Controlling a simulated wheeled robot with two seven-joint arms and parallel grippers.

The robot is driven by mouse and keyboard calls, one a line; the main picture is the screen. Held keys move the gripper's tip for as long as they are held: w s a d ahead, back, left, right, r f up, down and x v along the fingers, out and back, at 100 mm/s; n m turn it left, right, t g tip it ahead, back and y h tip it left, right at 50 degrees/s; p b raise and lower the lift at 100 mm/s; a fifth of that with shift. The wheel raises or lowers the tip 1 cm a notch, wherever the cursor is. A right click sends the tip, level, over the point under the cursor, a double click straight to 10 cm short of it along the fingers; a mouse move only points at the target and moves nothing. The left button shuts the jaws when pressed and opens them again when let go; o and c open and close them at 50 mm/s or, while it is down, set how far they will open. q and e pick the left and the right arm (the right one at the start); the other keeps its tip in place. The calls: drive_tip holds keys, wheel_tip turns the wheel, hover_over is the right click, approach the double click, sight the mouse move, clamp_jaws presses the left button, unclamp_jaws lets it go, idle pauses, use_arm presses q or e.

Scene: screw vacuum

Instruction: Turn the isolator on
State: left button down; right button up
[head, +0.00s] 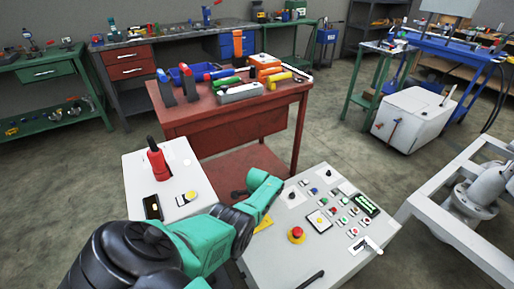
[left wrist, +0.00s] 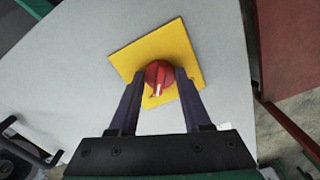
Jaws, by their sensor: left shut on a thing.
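The isolator, a round red knob (left wrist: 158,77) on a square yellow plate (left wrist: 180,47), is on a pale grey panel face in the left wrist view. A white mark on the knob points down in that picture. My left gripper (left wrist: 160,80) has one dark finger on each side of the knob and is shut on it. In the head view a corner of the yellow plate (head: 263,223) shows at the left edge of the control console (head: 270,255). My left forearm hides the knob and fingertips there. My right gripper is not in view.
The console carries a red emergency button (head: 296,234), several small buttons and a green display (head: 366,205). A white box with a red lever (head: 156,160) stands to the left. A red workbench (head: 215,135) with tools is behind; white machine framing (head: 455,230) is at right.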

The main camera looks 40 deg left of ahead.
use_arm(q)
drive_tip(key=shift+w+r+m, duration=0.1)
drive_tip(key=shift+w+m, duration=0.05)
drive_tip(key=shift+m, duration=0.65)
drive_tip(key=shift+c, duration=1.8)
unclamp_jaws()
wheel_tip(320, 180, up, 6)
drive_tip(key=p, duration=0.5)
drive_tip(key=shift+r, duration=0.15)
wheel_tip(320, 180, up, 8)
drive_tip(key=p, duration=0.4)
drive_tip(key=shift+r, duration=0.1)
